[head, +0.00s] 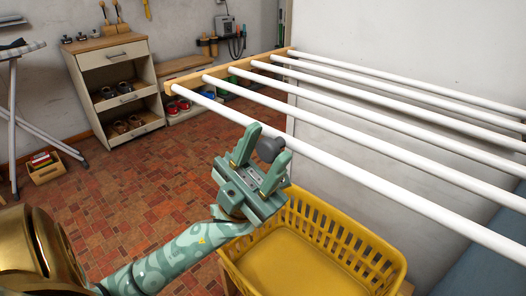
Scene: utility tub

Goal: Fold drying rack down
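The drying rack has several white bars (349,171) and a wooden end rail (228,71). It sticks out level from the white wall and runs out of view at the right. My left gripper (264,156) is just below the frontmost bar, with its two green fingers spread apart. A grey rounded piece shows between the fingers, close to the bar; I cannot tell whether it touches. Nothing is clearly held. My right gripper is not in view.
A yellow laundry basket (341,235) stands below the rack, right of my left gripper. A shelf cabinet (113,87) with shoes stands at the back left. An ironing board (17,50) is at the left edge. The tiled floor (108,188) between is clear.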

